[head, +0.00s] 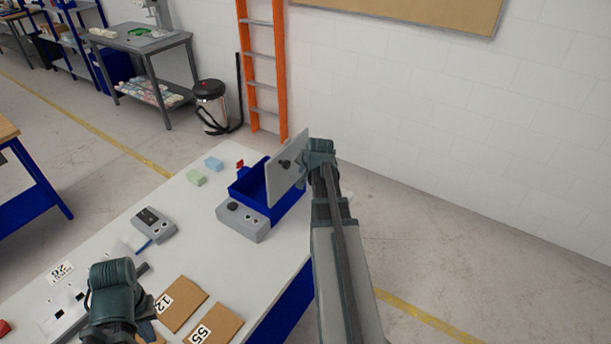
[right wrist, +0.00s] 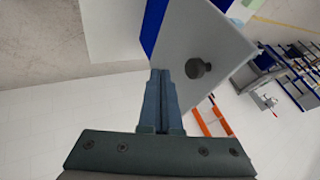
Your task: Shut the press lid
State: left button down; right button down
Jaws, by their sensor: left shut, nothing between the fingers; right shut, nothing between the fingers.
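The press is a blue open-topped box (head: 247,188) with a grey control panel (head: 243,222) on its front, on the white table. Its grey lid (head: 290,185) stands raised, steeply tilted, at the box's right side. A dark round knob (head: 284,164) sits on the lid's face; lid (right wrist: 222,38) and knob (right wrist: 198,68) also show in the right wrist view. My right gripper (head: 302,165) is shut and empty, close by the lid's edge; I cannot tell whether it touches. Its fingers show in the right wrist view (right wrist: 160,85). My left gripper (head: 113,278) is shut and empty over the near left table.
On the white table (head: 200,245) lie a green block (head: 196,178), a blue block (head: 214,163), a grey device (head: 153,225) and brown cards marked 12 (head: 181,305) and 55 (head: 213,326). An orange ladder (head: 263,84) leans by the wall.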

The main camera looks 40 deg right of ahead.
pick_arm(q)
jog(key=shift+f, duration=0.3)
pick_arm(e)
jog(key=shift+w+a+f, duration=0.1)
jog(key=shift+w+a, duration=0.05)
jog(key=shift+w, duration=0.6)
jog(key=shift+w+a+f, duration=0.1)
jog(key=shift+w+a, duration=0.05)
jog(key=shift+w, duration=0.55)
jog(key=shift+w+a+f, duration=0.1)
jog(key=shift+w+a, duration=0.05)
jog(key=shift+w, duration=0.6)
pick_arm(q)
jog(key=shift+r+p, duration=0.1)
jog(key=shift+p, duration=0.2)
